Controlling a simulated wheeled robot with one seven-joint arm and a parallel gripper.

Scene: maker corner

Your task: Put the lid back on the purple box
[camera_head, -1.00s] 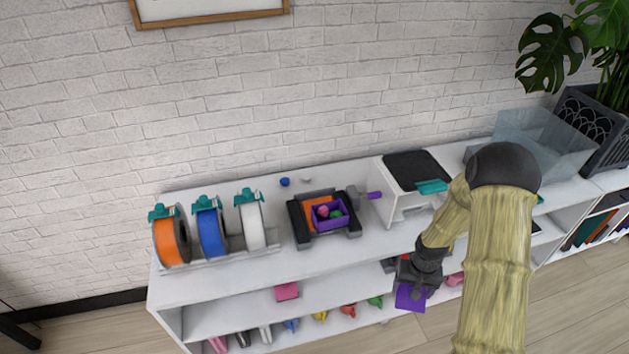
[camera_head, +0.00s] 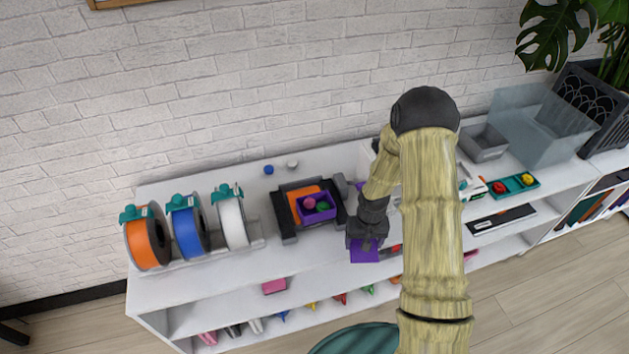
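The open purple box (camera_head: 331,215) sits on the orange bed of a small dark machine (camera_head: 287,212) on the white shelf top. A pink ball (camera_head: 309,203) and a green ball (camera_head: 323,206) show inside it. My gripper (camera_head: 366,243) is to the right of the box and nearer the front edge, pointing down. A flat purple lid (camera_head: 364,252) hangs at its fingertips, apart from the box. The gripper appears shut on the lid; the fingers themselves are mostly hidden.
Orange, blue and white spools (camera_head: 232,222) stand left of the machine. A blue cap (camera_head: 268,170) and a white cap (camera_head: 292,164) lie behind it. A teal tray (camera_head: 513,187), grey bin (camera_head: 483,143) and clear case (camera_head: 540,125) are to the right. My arm hides part of the shelf top.

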